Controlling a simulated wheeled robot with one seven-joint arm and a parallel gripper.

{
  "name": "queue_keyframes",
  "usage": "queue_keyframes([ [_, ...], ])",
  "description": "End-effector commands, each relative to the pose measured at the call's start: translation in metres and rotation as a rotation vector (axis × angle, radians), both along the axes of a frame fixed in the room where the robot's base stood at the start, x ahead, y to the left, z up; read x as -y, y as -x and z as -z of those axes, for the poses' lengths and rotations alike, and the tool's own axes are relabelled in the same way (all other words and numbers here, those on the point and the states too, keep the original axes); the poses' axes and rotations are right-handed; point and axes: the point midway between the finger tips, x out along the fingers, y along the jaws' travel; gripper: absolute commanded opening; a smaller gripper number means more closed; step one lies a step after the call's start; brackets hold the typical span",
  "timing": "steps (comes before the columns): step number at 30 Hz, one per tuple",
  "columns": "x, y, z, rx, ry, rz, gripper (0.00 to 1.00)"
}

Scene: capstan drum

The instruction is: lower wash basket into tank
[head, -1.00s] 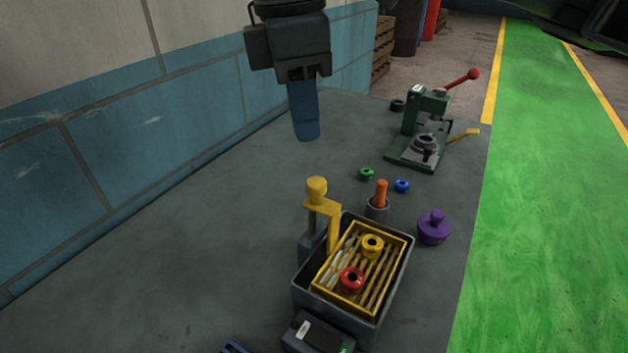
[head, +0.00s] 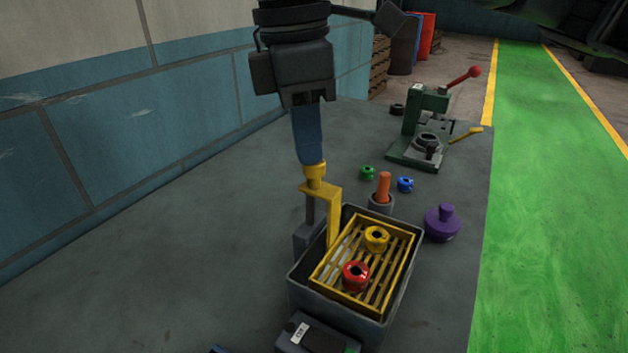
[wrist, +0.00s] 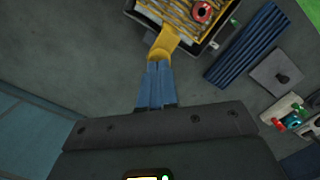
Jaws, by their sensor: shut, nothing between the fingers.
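The yellow wash basket (head: 348,290) is a slatted tray inside the top of the dark grey tank (head: 408,262). A yellow ring part (head: 376,238) and a red ring part (head: 355,275) lie on its slats. A yellow arm with a knob (head: 315,172) rises from the basket's left side beside a grey post. My gripper (head: 311,162) is above the knob, its blue fingers together with nothing between them. The fingertips look to be at or just over the knob top; contact is unclear. The wrist view shows the shut fingers (wrist: 158,66) at the yellow knob (wrist: 162,48).
A purple knobbed part (head: 442,224), an orange peg in a grey holder (head: 383,189), and green (head: 367,172) and blue (head: 405,184) rings stand near the tank. A green lever press (head: 425,120) is farther back. The bench left of the tank is clear.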

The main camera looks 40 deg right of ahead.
Motion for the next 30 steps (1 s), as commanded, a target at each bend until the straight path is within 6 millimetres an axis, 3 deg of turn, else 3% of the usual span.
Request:
queue_keyframes([
  [11,0.0,0.0,0.003,-0.001,0.0,0.0,0.0],
  [25,0.0,0.001,0.051,-0.003,-0.001,0.0,0.0],
  [30,0.0,0.0,0.048,0.0,0.001,0.0,0.0],
])
